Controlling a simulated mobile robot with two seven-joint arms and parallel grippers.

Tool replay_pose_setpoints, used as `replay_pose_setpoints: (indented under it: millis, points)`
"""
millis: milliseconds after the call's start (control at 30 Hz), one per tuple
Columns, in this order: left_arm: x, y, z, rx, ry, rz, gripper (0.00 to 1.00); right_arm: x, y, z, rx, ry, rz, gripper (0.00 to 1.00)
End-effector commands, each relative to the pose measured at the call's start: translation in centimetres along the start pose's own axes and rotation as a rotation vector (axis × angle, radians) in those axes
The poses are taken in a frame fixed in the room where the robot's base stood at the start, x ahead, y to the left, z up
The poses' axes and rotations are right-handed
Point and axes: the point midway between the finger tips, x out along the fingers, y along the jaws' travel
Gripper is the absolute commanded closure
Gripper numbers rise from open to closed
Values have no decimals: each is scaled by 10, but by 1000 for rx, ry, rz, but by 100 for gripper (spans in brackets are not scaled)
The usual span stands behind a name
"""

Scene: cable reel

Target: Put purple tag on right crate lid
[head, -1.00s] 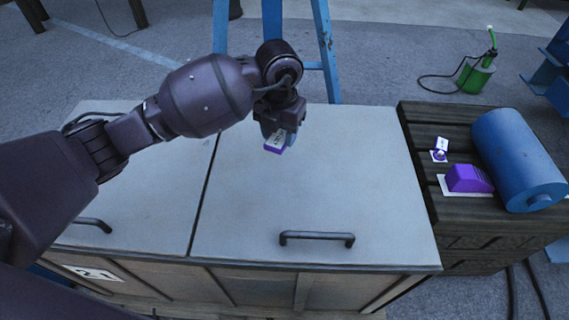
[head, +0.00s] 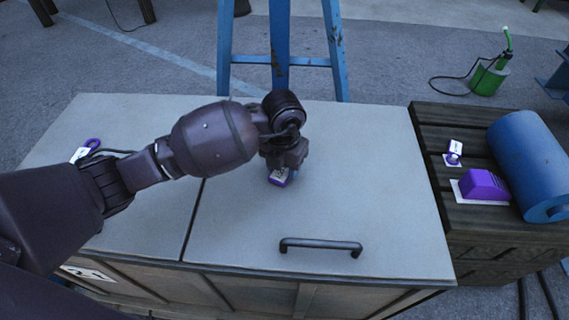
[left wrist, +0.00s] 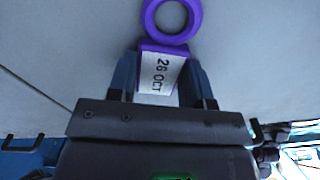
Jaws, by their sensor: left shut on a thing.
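My left gripper (head: 281,168) is shut on a purple tag (head: 278,178), over the middle of the right crate lid (head: 340,200). In the left wrist view the tag (left wrist: 158,72) sits between the two blue fingers, with a white label reading "26 OCT". Its purple ring (left wrist: 171,16) points out past the fingertips. The tag is on or just above the lid; I cannot tell if it touches. My right gripper is not in view.
Another purple ring tag with a white label (head: 80,154) lies on the left lid (head: 130,215). A black handle (head: 320,244) stands near the right lid's front edge. To the right, a dark slatted crate (head: 440,205) bears a blue cylinder (head: 525,160) and purple items (head: 483,184).

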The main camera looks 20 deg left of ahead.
Motion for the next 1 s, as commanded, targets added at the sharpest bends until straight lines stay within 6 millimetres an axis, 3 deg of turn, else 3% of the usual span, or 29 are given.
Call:
replay_pose_setpoints:
  millis: [300, 333, 500, 833, 1000]
  points:
    - [0, 0, 0, 0, -3, 1, 78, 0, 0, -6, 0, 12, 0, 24]
    - [1, 0, 0, 0, -3, 1, 53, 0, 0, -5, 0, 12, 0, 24]
    - [1, 0, 0, 0, -3, 0, 29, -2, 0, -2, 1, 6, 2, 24]
    - [-2, 0, 0, 0, -3, 0, 29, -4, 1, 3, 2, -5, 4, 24]
    - [-27, 1, 2, 0, -11, 2, 29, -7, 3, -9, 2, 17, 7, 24]
